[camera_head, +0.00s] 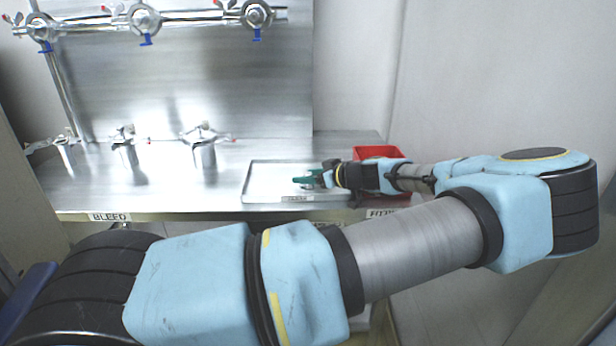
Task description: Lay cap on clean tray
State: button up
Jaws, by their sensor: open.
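The clean tray (262,186) is a shallow metal tray on the steel bench, with a small label on its front edge that seems to read "CLEAN". My gripper (308,179) reaches in from the right, low over the right part of this tray. Its jaws are open, with green parts showing at the tip. A small greyish shape sits by the fingertips, but I cannot tell whether it is the cap. I cannot make out the cap clearly anywhere else. My wrist and forearm hide the tray's right end.
A red bin (380,152) stands behind my wrist at the right of the bench. Metal fittings (204,150) stand along the left of the bench. Pipes with valves (145,20) run along the back panel. The tray's left part is clear. The bench front carries a "BLEED" label (110,217).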

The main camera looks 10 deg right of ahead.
jog(key=shift+d, duration=0.1)
jog(key=shift+s+d+r, duration=0.1)
jog(key=shift+s+d, duration=0.1)
jog(key=shift+s, duration=0.1)
jog(key=b+v, duration=0.4)
jog(key=v, duration=0.7)
jog(key=shift+r, duration=0.1)
jog(key=shift+s, duration=0.1)
